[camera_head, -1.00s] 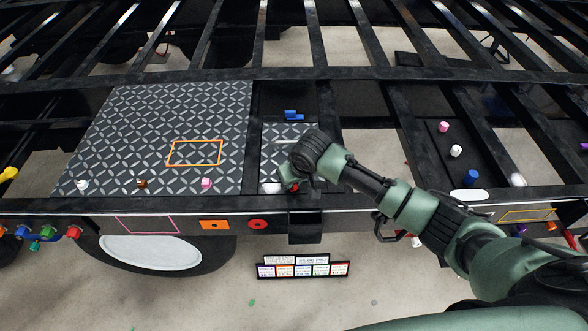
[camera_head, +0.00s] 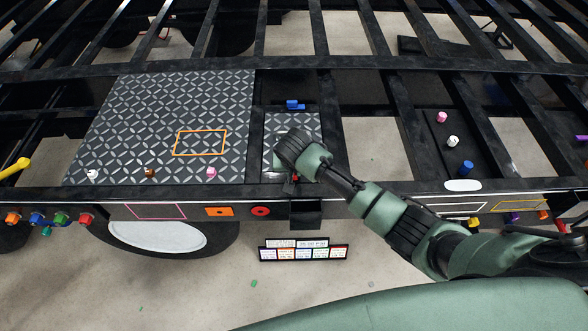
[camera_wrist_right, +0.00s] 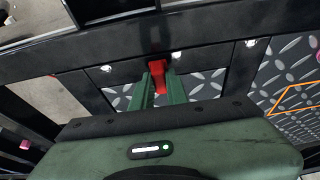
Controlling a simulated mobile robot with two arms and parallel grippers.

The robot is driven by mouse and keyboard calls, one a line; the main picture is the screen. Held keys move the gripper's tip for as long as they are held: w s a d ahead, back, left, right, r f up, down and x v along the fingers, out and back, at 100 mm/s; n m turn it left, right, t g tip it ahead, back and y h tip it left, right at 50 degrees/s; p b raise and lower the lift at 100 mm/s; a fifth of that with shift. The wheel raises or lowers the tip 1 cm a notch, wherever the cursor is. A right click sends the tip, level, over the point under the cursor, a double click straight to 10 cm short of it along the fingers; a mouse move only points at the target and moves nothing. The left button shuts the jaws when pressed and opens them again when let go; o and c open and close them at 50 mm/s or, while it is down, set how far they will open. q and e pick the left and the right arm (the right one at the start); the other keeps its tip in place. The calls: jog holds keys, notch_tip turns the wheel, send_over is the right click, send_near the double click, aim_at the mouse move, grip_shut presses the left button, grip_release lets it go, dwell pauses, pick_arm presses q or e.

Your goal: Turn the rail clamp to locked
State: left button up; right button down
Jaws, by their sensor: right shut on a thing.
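A red part (camera_wrist_right: 157,66), which looks like the rail clamp's handle, stands at the dark rail edge in the right wrist view. The green fingers of my right gripper (camera_wrist_right: 158,84) are shut on it, one on each side. In the head view my right gripper (camera_head: 287,174) reaches over the front rail beside the small diamond plate. Only a speck of red shows under it there, and the hand hides most of the clamp. I cannot tell the clamp's exact angle. My left gripper is not in view.
A large diamond plate (camera_head: 130,120) with an orange outline lies to the left. A blue part (camera_head: 295,105) sits behind the hand. A dark pad (camera_head: 432,150) with small knobs lies to the right. A label board (camera_head: 303,252) is below the rail. Open gaps show between the frame beams.

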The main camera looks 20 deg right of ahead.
jog(key=c, duration=1.4)
grip_release()
jog(key=b+v, duration=0.1)
jog(key=v, duration=0.6)
jog(key=shift+r, duration=0.4)
jog(key=shift+s+a, duration=0.1)
jog(key=shift+s, duration=0.1)
